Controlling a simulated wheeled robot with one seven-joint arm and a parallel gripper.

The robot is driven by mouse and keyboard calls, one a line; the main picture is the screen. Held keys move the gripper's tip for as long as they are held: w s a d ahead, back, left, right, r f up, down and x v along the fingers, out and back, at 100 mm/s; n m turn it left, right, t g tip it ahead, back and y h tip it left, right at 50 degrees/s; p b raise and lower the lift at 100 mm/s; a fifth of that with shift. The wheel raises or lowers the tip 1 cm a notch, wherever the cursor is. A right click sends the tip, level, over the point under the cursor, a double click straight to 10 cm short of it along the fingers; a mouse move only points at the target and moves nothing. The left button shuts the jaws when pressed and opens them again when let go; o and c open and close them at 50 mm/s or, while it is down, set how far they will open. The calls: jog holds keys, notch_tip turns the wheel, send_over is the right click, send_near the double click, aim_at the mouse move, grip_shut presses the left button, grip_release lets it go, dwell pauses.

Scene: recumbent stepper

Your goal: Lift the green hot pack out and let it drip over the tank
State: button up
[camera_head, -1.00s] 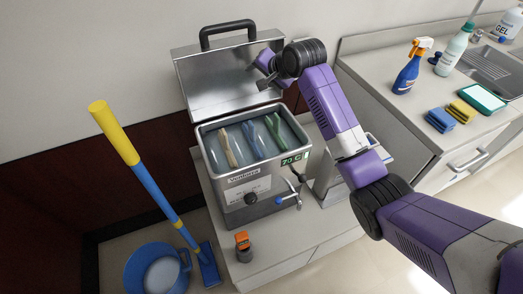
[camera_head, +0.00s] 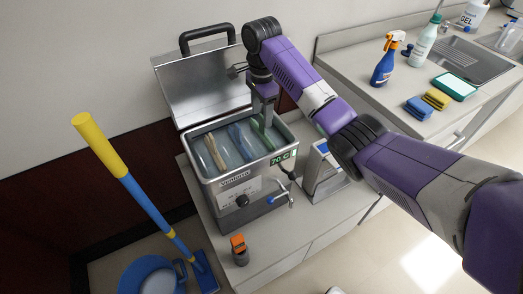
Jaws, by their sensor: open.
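The steel tank (camera_head: 232,187) stands on the counter with its lid (camera_head: 203,85) raised behind it. Three packs stand side by side in the water: a beige one (camera_head: 215,152) at the left, a blue one (camera_head: 240,141) in the middle and the green hot pack (camera_head: 262,134) at the right. My gripper (camera_head: 264,112) points down at the right part of the tank, over or at the top of the green pack. It is open. The fingertips are small here, and I cannot tell whether they straddle the pack or touch it.
An orange-topped item (camera_head: 239,249) sits on the counter before the tank. A tap (camera_head: 283,198) sticks out of the tank's front. A grey-white device (camera_head: 323,170) stands right of it. A mop (camera_head: 140,185) stands at the left.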

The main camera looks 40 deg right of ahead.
aim_at(262, 132)
notch_tip(262, 132, down, 5)
jog(key=shift+s+p, duration=0.1)
jog(key=shift+p, duration=0.4)
jog(key=shift+c, duration=0.3)
grip_shut()
jog(key=shift+r, duration=0.1)
dwell(0.8)
